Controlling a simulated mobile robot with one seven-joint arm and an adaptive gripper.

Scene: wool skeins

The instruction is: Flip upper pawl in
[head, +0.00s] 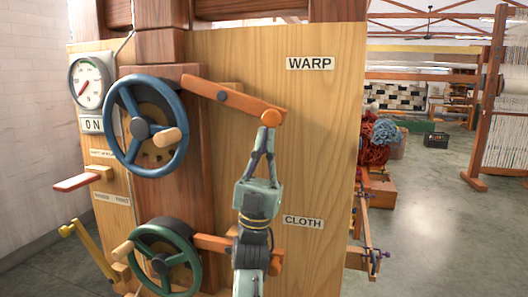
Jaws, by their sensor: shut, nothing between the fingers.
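The upper pawl (245,103) is an orange-brown wooden bar below the WARP label (310,63). It slopes down to the right, from beside the rim of the blue handwheel (112,128) to a round orange knob (271,118) at its right end. A dark pivot (222,96) shows on the bar. The toothed wheel (160,157) behind the handwheel is partly hidden, so I cannot tell whether the pawl meets its teeth. My gripper (266,133) points upward, shut and empty, with its fingertips just below the knob. I cannot tell whether they touch it.
A lower pawl (212,243) sits beside the green handwheel (137,254), partly behind my arm, near the CLOTH label (303,222). A red-ended lever (75,183), a yellow lever (90,248) and a dial (88,82) are at left. The panel (325,130) right of my gripper is clear.

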